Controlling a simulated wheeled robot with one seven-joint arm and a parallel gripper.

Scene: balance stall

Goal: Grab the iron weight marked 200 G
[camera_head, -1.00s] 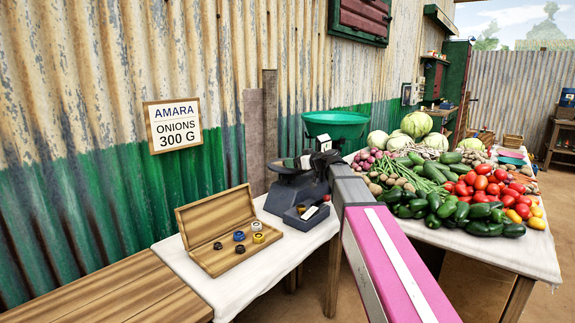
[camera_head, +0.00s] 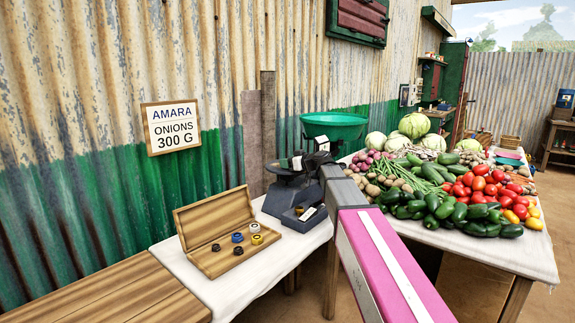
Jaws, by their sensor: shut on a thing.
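An open wooden box (camera_head: 205,263) on the white cloth holds several small round weights. They include a blue one (camera_head: 237,237), a yellow one (camera_head: 257,240), a white-topped one (camera_head: 254,228) and dark ones (camera_head: 238,250). Their markings are too small to read, so I cannot tell which is 200 G. My pink and grey arm reaches up to the scale's right side. Its grey end covers part of the scale.
A small low dark block with a white label (camera_head: 308,213) sits at the scale's front. A table (camera_head: 490,255) piled with vegetables stands right of my arm. A sign (camera_head: 170,127) on the corrugated wall reads AMARA, ONIONS 300 G. A wooden bench (camera_head: 110,292) is at lower left.

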